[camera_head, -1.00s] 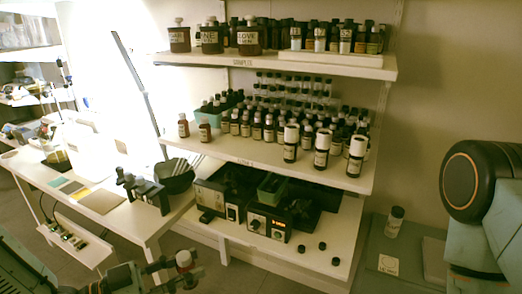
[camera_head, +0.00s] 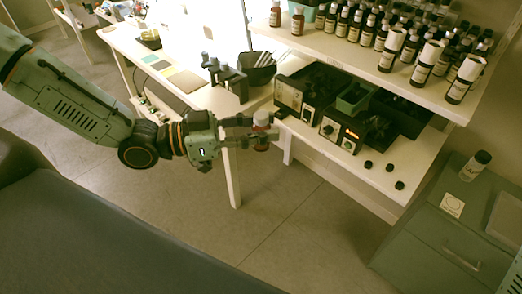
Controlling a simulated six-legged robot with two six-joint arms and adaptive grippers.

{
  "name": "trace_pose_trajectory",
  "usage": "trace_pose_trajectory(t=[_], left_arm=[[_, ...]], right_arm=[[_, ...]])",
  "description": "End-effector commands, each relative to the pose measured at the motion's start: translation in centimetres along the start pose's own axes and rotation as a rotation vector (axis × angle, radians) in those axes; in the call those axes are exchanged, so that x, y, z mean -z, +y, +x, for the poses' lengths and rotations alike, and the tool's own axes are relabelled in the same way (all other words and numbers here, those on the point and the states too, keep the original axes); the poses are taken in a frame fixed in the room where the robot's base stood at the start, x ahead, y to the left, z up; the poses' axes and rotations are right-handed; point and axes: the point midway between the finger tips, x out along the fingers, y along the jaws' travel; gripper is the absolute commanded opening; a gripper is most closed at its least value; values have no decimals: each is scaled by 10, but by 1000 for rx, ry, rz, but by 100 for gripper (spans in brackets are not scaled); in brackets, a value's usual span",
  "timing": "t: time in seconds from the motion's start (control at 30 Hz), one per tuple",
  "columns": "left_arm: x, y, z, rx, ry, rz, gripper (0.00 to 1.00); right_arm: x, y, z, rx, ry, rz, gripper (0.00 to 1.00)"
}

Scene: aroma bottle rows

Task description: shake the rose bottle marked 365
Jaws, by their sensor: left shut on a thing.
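My left gripper (camera_head: 257,134) comes in from the left and is shut on a small reddish-brown bottle (camera_head: 262,140) with a whitish cap. The bottle is held upright in the air in front of the lower shelf. Its label cannot be read, so I cannot tell whether it is the rose bottle marked 365. My right gripper is not in view.
A shelf (camera_head: 343,65) with rows of bottles is at the upper right. Below it, black devices (camera_head: 345,128) stand on a lower shelf. A white table (camera_head: 195,95) holds a dark bowl (camera_head: 256,66). A green cabinet (camera_head: 445,235) with one bottle (camera_head: 475,165) stands at right. Floor is clear below the gripper.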

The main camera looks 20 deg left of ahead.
Motion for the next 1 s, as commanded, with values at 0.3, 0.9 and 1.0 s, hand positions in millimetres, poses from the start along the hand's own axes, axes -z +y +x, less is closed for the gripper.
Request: trace_pose_trajectory(t=[0.3, 0.9, 1.0], left_arm=[[-22, 2, 0, -6, -9, -2, 0], [-14, -1, 0, 4, 9, 2, 0], [-2, -1, 0, 4, 8, 2, 0]], right_arm=[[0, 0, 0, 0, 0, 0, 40], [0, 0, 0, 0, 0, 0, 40], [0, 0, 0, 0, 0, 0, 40]])
